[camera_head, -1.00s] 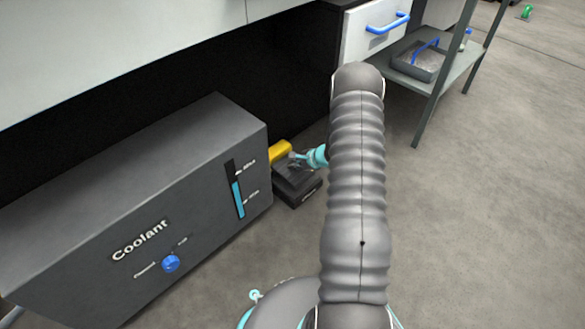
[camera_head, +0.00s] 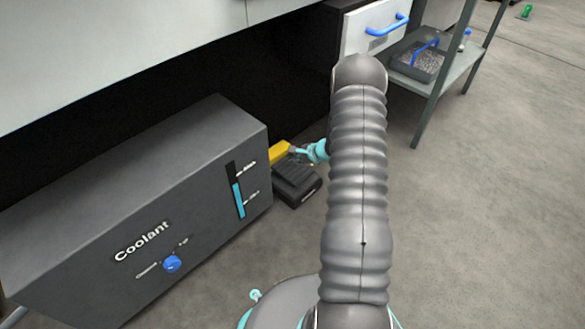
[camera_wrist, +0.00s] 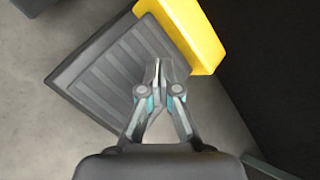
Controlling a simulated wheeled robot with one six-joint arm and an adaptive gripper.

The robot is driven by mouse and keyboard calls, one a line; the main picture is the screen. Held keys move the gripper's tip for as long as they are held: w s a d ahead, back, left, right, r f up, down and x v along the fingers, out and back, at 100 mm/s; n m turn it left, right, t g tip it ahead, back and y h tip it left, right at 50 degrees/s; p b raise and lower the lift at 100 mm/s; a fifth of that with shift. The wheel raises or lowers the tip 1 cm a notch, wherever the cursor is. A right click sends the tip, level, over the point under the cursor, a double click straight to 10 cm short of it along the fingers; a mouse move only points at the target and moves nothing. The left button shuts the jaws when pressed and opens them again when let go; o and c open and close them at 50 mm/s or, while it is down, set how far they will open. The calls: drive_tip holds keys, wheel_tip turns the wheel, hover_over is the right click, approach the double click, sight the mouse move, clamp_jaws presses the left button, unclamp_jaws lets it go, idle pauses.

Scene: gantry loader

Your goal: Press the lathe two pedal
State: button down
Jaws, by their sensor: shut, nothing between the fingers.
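The pedal (camera_head: 296,176) is a dark ribbed plate with a yellow part (camera_head: 280,151) at its back. It stands on the floor beside the right end of the coolant box. It also shows in the wrist view as a ribbed plate (camera_wrist: 98,78) with the yellow part (camera_wrist: 188,30). My gripper (camera_head: 296,151) is shut and empty. In the wrist view my gripper (camera_wrist: 159,68) has its fingertips together over the pedal, near the yellow part. I cannot tell whether they touch it. My arm hides what lies right of the gripper in the head view.
The grey coolant box (camera_head: 90,245) with a blue knob (camera_head: 172,264) stands close on the left. A drawer with a blue handle (camera_head: 388,24) and a shelf rack (camera_head: 447,84) holding a tray stand beyond. The floor on the right is clear.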

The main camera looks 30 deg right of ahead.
drive_tip(key=shift+r+p, duration=0.6)
drive_tip(key=shift+r, duration=1.3)
drive_tip(key=shift+a, duration=0.15)
drive_tip(key=n+g+y, duration=0.1)
drive_tip(key=n+g, duration=0.1)
hover_over(291, 182)
drive_tip(key=shift+w+f, duration=0.1)
drive_tip(key=shift+f, duration=0.7)
drive_tip(key=s+a+r+n+h+p, duration=0.2)
drive_tip(key=s+a+r+n, duration=0.3)
drive_tip(key=s+r, duration=0.5)
drive_tip(key=s+a+r+n+h+p, duration=0.2)
drive_tip(key=s+a+r+n, duration=0.3)
drive_tip(key=s+r, duration=0.6)
drive_tip(key=s+a+r+n+h+p, duration=0.1)
drive_tip(key=s+a+r+n+p, duration=0.3)
drive_tip(key=s+r, duration=0.7)
wheel_tip(291, 182, up, 17)
drive_tip(key=a+n, duration=0.2)
drive_tip(key=n, duration=0.2)
drive_tip(key=shift+n+h, duration=0.3)
drive_tip(key=shift+h, duration=0.1)
